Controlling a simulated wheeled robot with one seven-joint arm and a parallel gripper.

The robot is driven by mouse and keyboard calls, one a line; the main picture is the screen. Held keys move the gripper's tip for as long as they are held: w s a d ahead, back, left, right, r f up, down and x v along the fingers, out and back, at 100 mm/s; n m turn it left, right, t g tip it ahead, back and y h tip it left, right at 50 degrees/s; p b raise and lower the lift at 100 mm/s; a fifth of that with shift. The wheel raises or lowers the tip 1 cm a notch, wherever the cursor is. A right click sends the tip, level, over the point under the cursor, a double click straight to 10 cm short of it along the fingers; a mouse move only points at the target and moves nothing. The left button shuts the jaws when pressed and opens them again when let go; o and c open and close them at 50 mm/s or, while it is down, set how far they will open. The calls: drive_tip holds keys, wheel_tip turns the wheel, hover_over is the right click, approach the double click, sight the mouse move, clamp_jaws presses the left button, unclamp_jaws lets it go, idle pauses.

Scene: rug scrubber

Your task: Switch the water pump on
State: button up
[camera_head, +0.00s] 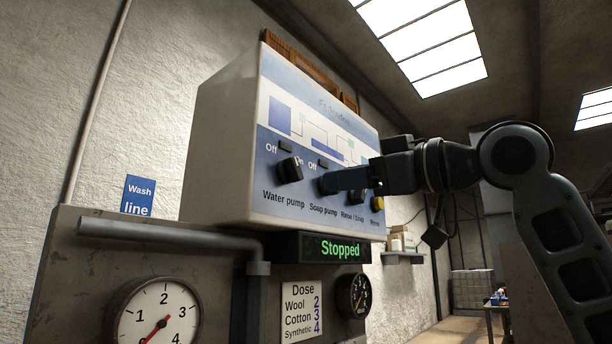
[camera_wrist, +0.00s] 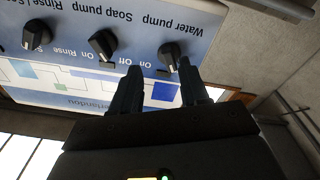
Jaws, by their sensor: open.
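The water pump knob (camera_head: 289,169) is a black rotary knob on the blue and white panel of a control box (camera_head: 225,140). It has Off and On marks above it; I cannot tell surely which its pointer faces. My gripper (camera_head: 328,181) comes in from the right and covers part of the soap pump knob in the head view. In the upside-down wrist view, my gripper (camera_wrist: 159,66) is open and empty. There the water pump knob (camera_wrist: 170,55) shows between and just beyond the fingertips, nearer the right one. Contact cannot be told.
The soap pump knob (camera_wrist: 102,44) and rinse knob (camera_wrist: 36,34) sit beside it. A yellow button (camera_head: 377,203) is at the panel's right end. A display (camera_head: 335,249) below reads "Stopped". A pipe (camera_head: 170,237) and gauge (camera_head: 158,318) are lower left.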

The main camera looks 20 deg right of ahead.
sight(298, 166)
drive_tip(key=shift+n+g+h, duration=0.3)
drive_tip(key=shift+n+g, duration=0.1)
drive_tip(key=shift+n, duration=0.4)
drive_tip(key=shift+w+a+r, duration=0.55)
drive_tip(key=shift+w+a, duration=0.15)
drive_tip(key=shift+a, duration=0.25)
drive_tip(key=shift+w+a+r, duration=0.5)
drive_tip(key=shift+w+a, duration=0.15)
drive_tip(key=shift+a, duration=0.35)
drive_tip(key=shift+w+a+r, duration=0.55)
drive_tip(key=shift+w+a, duration=0.15)
drive_tip(key=shift+a, duration=0.25)
drive_tip(key=shift+c, duration=0.3)
clamp_jaws()
